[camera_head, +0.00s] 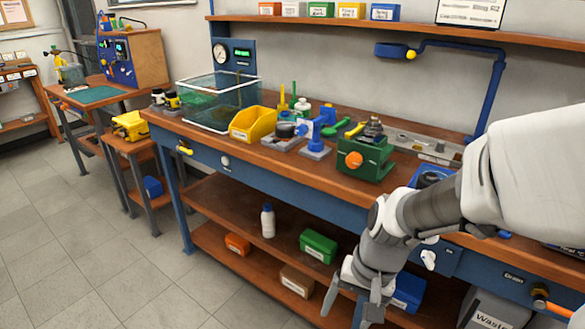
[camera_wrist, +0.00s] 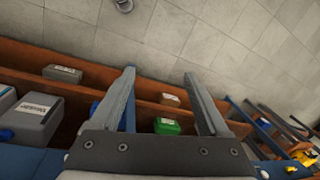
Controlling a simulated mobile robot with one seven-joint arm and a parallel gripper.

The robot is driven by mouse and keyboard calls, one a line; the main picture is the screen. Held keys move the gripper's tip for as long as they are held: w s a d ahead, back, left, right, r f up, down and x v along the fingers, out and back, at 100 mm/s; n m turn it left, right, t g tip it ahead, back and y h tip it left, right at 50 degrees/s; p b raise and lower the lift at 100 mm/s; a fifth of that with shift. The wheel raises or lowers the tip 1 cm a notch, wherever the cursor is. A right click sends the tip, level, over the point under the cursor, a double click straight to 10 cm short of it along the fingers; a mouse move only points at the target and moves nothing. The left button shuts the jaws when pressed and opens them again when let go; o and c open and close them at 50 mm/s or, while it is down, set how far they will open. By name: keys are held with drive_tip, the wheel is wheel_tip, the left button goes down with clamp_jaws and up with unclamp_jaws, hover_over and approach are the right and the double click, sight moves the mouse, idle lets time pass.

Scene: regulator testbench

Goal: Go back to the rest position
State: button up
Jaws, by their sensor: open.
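My gripper (camera_head: 351,292) hangs at the lower right of the head view, fingers pointing down, in front of the workbench's (camera_head: 262,176) edge and lower shelf. In the wrist view my gripper (camera_wrist: 160,92) shows two grey fingers spread apart with nothing between them that they hold. A green box (camera_head: 318,246) on the lower shelf lies beyond the fingers and also shows between them in the wrist view (camera_wrist: 166,126). My forearm hides part of the bench's right side.
On the bench are a glass tank (camera_head: 218,102), a yellow bin (camera_head: 253,124) and a green regulator block (camera_head: 365,157). A waste bin (camera_head: 497,310) is at lower right. The left floor is clear.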

drive_tip(key=s+d+r+n+t+p, duration=0.1)
drive_tip(key=s+r+p, duration=0.1)
drive_tip(key=r+p, duration=0.4)
drive_tip(key=s+d+r+n+t+h+p, duration=0.1)
drive_tip(key=r+p, duration=0.6)
drive_tip(key=r, duration=1)
drive_tip(key=s+d+r+n+t+h+p, duration=0.1)
drive_tip(key=s+d+r+t+p, duration=0.1)
drive_tip(key=r+p, duration=0.5)
wheel_tip(320, 180, up, 5)
drive_tip(key=shift+s+r+n+t, duration=0.1)
drive_tip(key=shift+s+n+t, duration=0.2)
drive_tip(key=shift+s+t, duration=0.25)
